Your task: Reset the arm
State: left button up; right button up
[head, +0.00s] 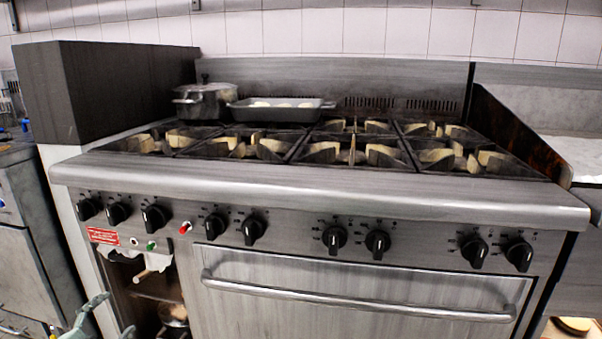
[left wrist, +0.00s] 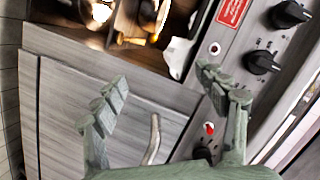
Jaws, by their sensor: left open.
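My left gripper (head: 106,314) shows at the bottom left of the head view, low in front of the stove's left side. In the left wrist view my left gripper (left wrist: 165,88) has its two green-grey fingers spread wide apart with nothing between them. Behind the fingers are the stove's front panel and oven door. My right gripper is in neither view.
The stove (head: 330,190) fills the head view, with black knobs along its front. A lidded pot (head: 203,102) and a grey baking tray (head: 280,112) stand at its back left. The oven handle (head: 355,300) sticks out in front. An open compartment (head: 158,290) is at lower left.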

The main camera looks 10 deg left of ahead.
pick_arm(q)
jog(key=s+d+f+n+g+y+p, duration=0.1)
jog(key=s+d+f+n+g, duration=0.2)
jog(key=s+d+f, duration=0.3)
jog(key=s+d+f+n+g+y, duration=0.1)
jog(key=s+d+f+n+g, duration=0.25)
jog(key=s+f, duration=0.3)
jog(key=s+d+f+n+g+h, duration=0.2)
jog(key=s+d+f+g, duration=0.3)
jog(key=s+d, duration=0.6)
jog(key=shift+s+g+p, duration=0.25)
jog(key=shift+g+p, duration=0.1)
jog(key=shift+p, duration=0.1)
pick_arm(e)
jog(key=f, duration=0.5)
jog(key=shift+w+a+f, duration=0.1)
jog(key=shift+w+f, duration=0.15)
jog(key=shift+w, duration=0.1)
pick_arm(q)
jog(key=shift+f+n, duration=0.1)
jog(key=shift+n, duration=0.15)
